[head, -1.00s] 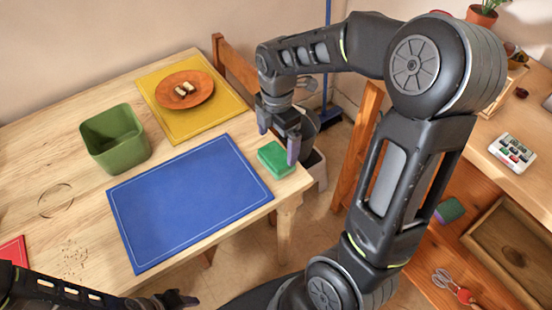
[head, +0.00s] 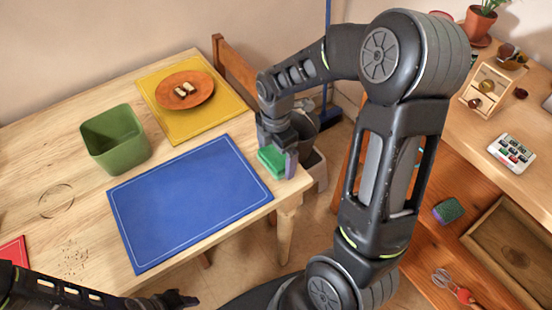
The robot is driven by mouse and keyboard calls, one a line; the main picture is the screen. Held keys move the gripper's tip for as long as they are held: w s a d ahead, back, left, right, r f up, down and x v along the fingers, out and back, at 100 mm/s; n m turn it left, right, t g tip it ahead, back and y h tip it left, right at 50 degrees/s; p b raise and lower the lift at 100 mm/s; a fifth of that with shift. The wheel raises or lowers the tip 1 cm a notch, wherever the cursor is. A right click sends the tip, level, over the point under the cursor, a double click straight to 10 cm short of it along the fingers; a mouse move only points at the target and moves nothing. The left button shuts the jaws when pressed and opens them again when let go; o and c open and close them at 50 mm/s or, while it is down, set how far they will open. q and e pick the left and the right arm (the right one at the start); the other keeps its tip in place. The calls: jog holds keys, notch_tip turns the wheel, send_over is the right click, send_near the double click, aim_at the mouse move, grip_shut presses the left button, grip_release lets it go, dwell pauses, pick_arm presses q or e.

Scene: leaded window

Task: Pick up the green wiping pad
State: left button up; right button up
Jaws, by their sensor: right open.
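The green wiping pad (head: 270,162) lies on the wooden table near its right corner, beside the blue mat. My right gripper (head: 276,157) is open and lowered over the pad, with one finger on the pad's right side. The other finger is mostly hidden behind the pad and the wrist, so I cannot tell whether the fingers touch it. My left gripper (head: 177,299) is low at the bottom edge, in front of the table, and its opening is not clear.
The blue mat (head: 190,205) covers the table's front. A green bin (head: 115,145) and a yellow mat (head: 190,125) with an orange plate (head: 184,90) stand behind it. A chair (head: 232,70) is at the back. Another green sponge (head: 448,211) lies on the right shelf.

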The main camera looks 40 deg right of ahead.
aim_at(276, 155)
dwell(0.4)
jog(key=c, duration=1.1)
jog(key=shift+r, duration=0.15)
notch_tip(276, 155, up, 10)
jog(key=shift+f, duration=0.1)
dwell(0.4)
jog(key=o, duration=0.8)
jog(key=c, duration=0.6)
jog(key=w+a+f+m, duration=0.1)
jog(key=w+a+m, duration=0.2)
jog(key=m, duration=0.3)
jog(key=w+a+f+m, duration=0.1)
jog(key=w+a+m, duration=0.3)
jog(key=a+m, duration=0.1)
jog(key=w+a+f+m, duration=0.1)
jog(key=w+a+m, duration=0.2)
jog(key=m, duration=0.4)
jog(key=shift+w+a+f, duration=0.2)
jog(key=shift+w+a, duration=0.1)
jog(key=shift+a, duration=0.4)
